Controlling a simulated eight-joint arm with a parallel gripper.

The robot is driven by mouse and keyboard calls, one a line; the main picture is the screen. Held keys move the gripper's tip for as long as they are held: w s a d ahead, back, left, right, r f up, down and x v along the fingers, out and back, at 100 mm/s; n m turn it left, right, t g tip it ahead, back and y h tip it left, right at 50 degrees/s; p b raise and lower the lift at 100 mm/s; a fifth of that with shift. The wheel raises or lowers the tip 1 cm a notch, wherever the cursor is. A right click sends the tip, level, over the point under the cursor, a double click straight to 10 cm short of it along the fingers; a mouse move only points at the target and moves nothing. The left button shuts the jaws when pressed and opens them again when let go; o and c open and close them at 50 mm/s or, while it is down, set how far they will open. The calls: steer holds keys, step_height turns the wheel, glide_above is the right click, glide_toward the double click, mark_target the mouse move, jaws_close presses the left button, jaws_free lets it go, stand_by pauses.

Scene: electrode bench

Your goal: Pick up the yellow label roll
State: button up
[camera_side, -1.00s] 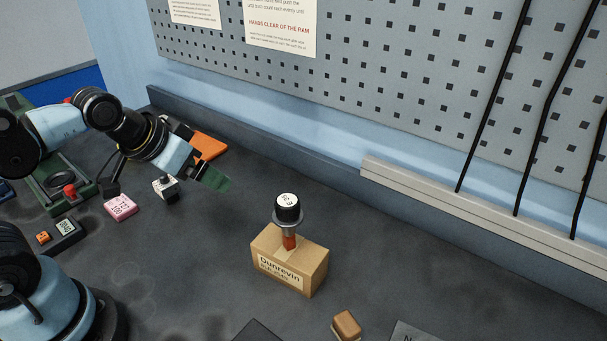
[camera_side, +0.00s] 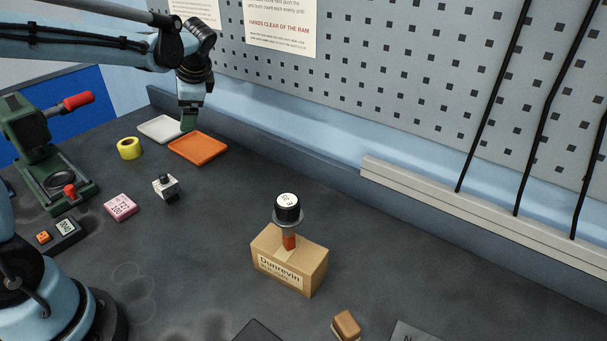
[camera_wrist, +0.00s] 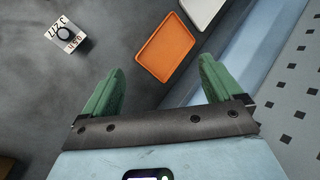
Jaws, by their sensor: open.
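The yellow label roll (camera_side: 129,148) stands on the bench at the back left in the side view, left of the orange tray and in front of the white tray. It does not show in the wrist view. My gripper (camera_side: 188,122) is in the air near the orange tray, pointing down, to the right of the roll and apart from it. In the wrist view my gripper (camera_wrist: 158,82) has its two green fingers spread wide with nothing between them.
The orange tray (camera_side: 198,147) and white tray (camera_side: 160,129) lie near the back wall. A green press (camera_side: 45,150) with red handles stands left. A small grey-white block (camera_side: 166,187), a pink block (camera_side: 121,207) and a cardboard box (camera_side: 289,262) stand on the bench.

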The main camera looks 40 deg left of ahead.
steer(key=w+a+f+m+g+y, duration=0.2)
steer(key=a+f+g, duration=0.2)
steer(key=a, duration=0.6)
steer(key=m+g+y, duration=0.1)
steer(key=g, duration=0.4)
glide_toward(127, 142)
steer(key=shift+w+d+r, duration=0.15)
steer(key=shift+w+d, duration=0.2)
steer(key=shift+d, duration=0.15)
steer(key=shift+s+a+f, duration=0.25)
steer(key=shift+s+f, duration=0.05)
steer(key=shift+f, duration=0.05)
steer(key=x, duration=1.2)
steer(key=shift+r, duration=0.25)
steer(key=c, duration=1.1)
steer(key=shift+o, duration=0.2)
steer(key=shift+r, duration=0.1)
